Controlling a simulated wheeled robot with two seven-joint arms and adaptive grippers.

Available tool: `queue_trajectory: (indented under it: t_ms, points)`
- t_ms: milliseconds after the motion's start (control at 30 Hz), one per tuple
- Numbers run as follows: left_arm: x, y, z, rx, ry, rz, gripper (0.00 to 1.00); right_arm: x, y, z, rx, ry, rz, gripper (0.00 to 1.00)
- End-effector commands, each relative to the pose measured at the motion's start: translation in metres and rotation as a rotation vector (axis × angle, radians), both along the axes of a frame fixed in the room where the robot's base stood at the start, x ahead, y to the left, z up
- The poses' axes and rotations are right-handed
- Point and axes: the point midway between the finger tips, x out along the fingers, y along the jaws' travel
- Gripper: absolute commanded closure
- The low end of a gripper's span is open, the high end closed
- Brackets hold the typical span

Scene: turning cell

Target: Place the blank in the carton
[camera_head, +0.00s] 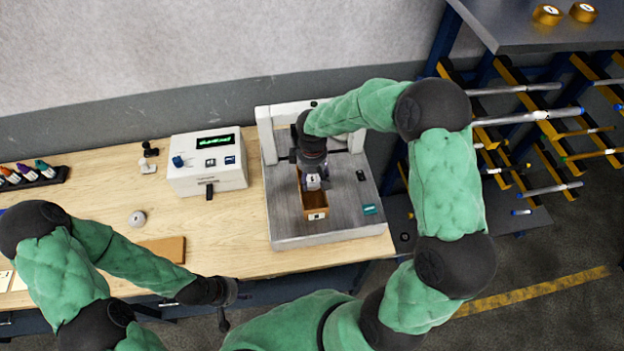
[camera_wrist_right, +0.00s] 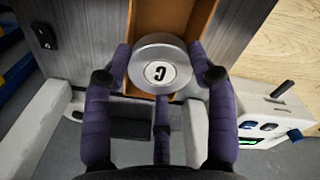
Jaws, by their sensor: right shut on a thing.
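The blank (camera_wrist_right: 160,52) is a short silver metal cylinder with a white round label marked C. My right gripper (camera_wrist_right: 160,85) is shut on it, with purple fingers around its sides. The carton (camera_wrist_right: 178,18) is an open, narrow orange-brown box, partly hidden behind the blank in the right wrist view. In the head view the carton (camera_head: 316,214) stands on the grey machine plate, and my right gripper (camera_head: 313,180) is over it, pointing down. I cannot tell how far the blank is above the carton floor. My left gripper (camera_head: 224,308) is at the table's front edge; its fingers are unclear.
The grey plate (camera_head: 355,222) has a white frame at its back, close to my right arm. A white instrument box (camera_head: 207,178) stands to its left. A brown board (camera_head: 163,249) and a small grey round piece (camera_head: 137,218) lie on the wooden table. A rod rack (camera_head: 520,117) stands at right.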

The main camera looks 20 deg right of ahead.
Motion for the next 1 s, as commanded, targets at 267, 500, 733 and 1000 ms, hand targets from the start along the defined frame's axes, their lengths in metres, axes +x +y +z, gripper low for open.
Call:
queue_trajectory:
  t_ms: [267, 500, 733, 1000]
  points:
    - [0.0, 0.0, 0.004, 0.0, 0.0, 0.0, 0.6, 0.0, 0.001, -0.019, 0.001, -0.001, 0.0, 0.81]
    - [0.0, 0.0, 0.0, 0.0, 0.0, 0.0, 0.6, 0.0, 0.001, -0.023, 0.001, -0.001, 0.0, 0.81]
    - [0.0, 0.0, -0.006, 0.0, 0.0, 0.0, 0.6, 0.0, 0.001, -0.029, 0.001, 0.001, 0.001, 0.81]
    - [0.0, 0.0, -0.008, 0.0, 0.0, 0.0, 0.6, -0.003, 0.002, -0.036, 0.004, 0.008, 0.002, 0.31]
